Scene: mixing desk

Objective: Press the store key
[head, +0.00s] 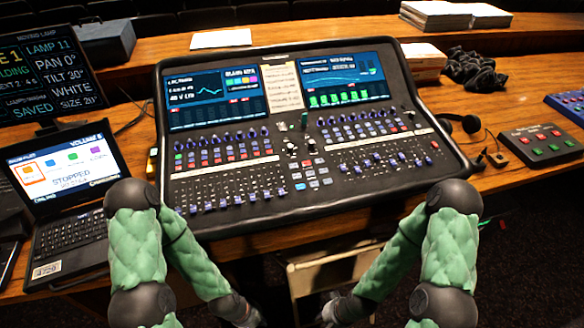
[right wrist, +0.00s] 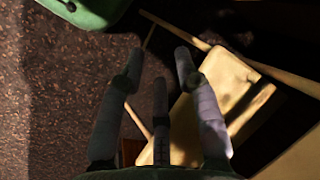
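The mixing desk (head: 300,140) stands on the wooden table in the middle of the head view, with two lit screens, rows of knobs and faders, and small keys (head: 313,175) in its centre. The lettering on the keys is too small to read, so I cannot tell which is the store key. My left gripper (head: 250,318) hangs low in front of the table, below the desk, and its fingers are too dark to judge. My right gripper (head: 340,312) is also low, apart from the desk. In the right wrist view its fingers (right wrist: 160,65) are spread with nothing between them.
A laptop (head: 70,180) and a monitor (head: 45,65) reading "SAVED" stand at left. A button box (head: 540,143), headphones (head: 462,122), a blue-edged box (head: 570,103) and a black cable heap (head: 472,70) lie at right. A chair (head: 325,270) stands below the desk between my arms.

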